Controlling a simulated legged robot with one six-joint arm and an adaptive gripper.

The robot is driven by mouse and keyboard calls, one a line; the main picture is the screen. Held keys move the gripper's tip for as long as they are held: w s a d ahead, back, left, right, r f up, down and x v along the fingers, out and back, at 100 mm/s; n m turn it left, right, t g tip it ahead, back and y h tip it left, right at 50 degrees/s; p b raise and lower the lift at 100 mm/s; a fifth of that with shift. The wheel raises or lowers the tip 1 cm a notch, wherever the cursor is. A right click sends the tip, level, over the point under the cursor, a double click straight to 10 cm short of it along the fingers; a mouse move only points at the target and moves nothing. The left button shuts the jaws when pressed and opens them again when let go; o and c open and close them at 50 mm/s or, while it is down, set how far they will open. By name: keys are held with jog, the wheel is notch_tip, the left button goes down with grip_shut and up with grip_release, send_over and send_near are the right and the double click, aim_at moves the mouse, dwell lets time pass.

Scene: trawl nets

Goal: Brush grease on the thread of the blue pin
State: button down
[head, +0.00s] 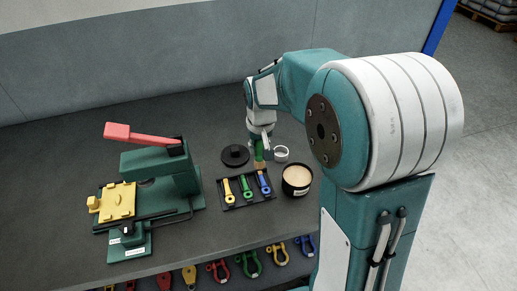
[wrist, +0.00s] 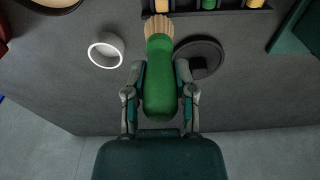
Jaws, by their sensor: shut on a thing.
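The blue pin (head: 264,184) lies in a black tray (head: 236,206) at the right end of a row, beside a green pin (head: 246,187) and a yellow pin (head: 229,191). My gripper (wrist: 160,72) is shut on the green handle of a brush (wrist: 159,88), with its pale bristles pointing away from the jaws. In the head view the brush (head: 259,152) hangs bristles-down near the far end of the blue pin. I cannot tell whether the bristles touch it. An open tub of pale grease (head: 297,176) stands right of the tray.
A black round lid (head: 235,155) and a white ring (head: 281,154) lie behind the tray. A green press with a red lever (head: 142,136) and a yellow block (head: 117,201) stands at left. Coloured shackles (head: 250,263) hang along the bench's front edge.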

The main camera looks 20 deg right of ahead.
jog(key=shift+s+r, duration=0.15)
jog(key=shift+r, duration=0.8)
jog(key=shift+a+r, duration=0.25)
jog(key=shift+r, duration=0.3)
jog(key=shift+a+r, duration=0.25)
jog(key=shift+r, duration=0.3)
jog(key=shift+d+r, duration=0.15)
jog(key=shift+r, duration=0.7)
jog(key=shift+d+r, duration=0.15)
jog(key=shift+r, duration=0.8)
jog(key=shift+a, duration=0.2)
